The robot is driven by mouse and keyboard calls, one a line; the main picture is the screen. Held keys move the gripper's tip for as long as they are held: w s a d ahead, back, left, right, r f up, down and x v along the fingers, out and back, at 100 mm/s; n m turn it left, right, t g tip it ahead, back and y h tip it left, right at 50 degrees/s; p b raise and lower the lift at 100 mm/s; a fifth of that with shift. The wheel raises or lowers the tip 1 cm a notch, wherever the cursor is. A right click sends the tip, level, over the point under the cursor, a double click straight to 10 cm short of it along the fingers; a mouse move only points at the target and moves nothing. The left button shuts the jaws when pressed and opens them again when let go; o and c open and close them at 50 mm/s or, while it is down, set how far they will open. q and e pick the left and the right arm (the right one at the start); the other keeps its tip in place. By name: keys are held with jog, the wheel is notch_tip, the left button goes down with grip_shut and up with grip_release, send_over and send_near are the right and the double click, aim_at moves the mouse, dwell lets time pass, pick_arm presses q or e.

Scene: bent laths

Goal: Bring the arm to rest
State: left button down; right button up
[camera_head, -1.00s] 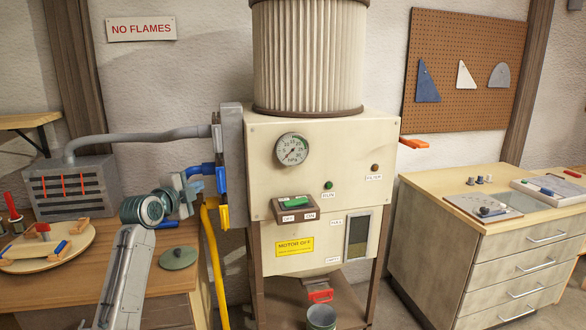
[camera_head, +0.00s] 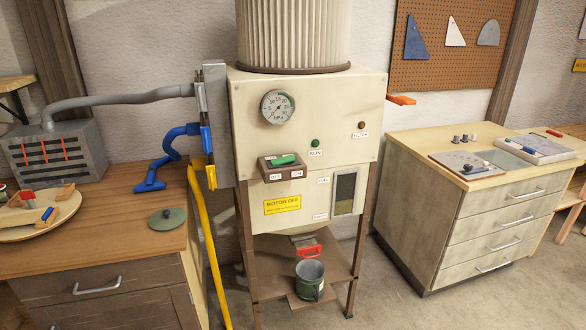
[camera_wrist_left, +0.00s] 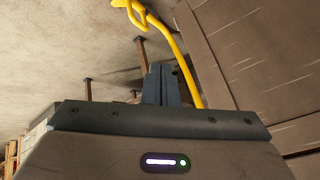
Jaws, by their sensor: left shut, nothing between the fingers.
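My left gripper (camera_wrist_left: 160,84) shows in the left wrist view, with its two dark fingers together and nothing between them. It points toward the floor area and the yellow hose (camera_wrist_left: 183,62), apart from both. The wooden front of a cabinet (camera_wrist_left: 245,70) is close on the right of that view. Neither of my arms shows in the head view now, and my right gripper is in no view.
The cream dust-extractor cabinet (camera_head: 305,110) stands in the middle on brown legs, with a green bucket (camera_head: 310,278) on its lower shelf. The left bench (camera_head: 110,222) holds a blue nozzle (camera_head: 150,181) and a green lid (camera_head: 166,217). A drawer cabinet (camera_head: 490,220) stands right. Floor between is clear.

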pick_arm(q)
jog(key=s+f+n+g, duration=0.1)
jog(key=s+f, duration=0.5)
jog(key=s, duration=0.9)
jog(key=s+d+f+n+g, duration=0.1)
jog(key=s+f, duration=0.5)
jog(key=s, duration=0.9)
jog(key=s+d+f+n+g, duration=0.1)
jog(key=s+f+n+g, duration=0.2)
jog(key=s, duration=1.3)
notch_tip(320, 180, down, 4)
jog(key=shift+r+g+y, duration=0.2)
jog(key=shift+g+y, duration=0.1)
jog(key=shift+w, duration=0.1)
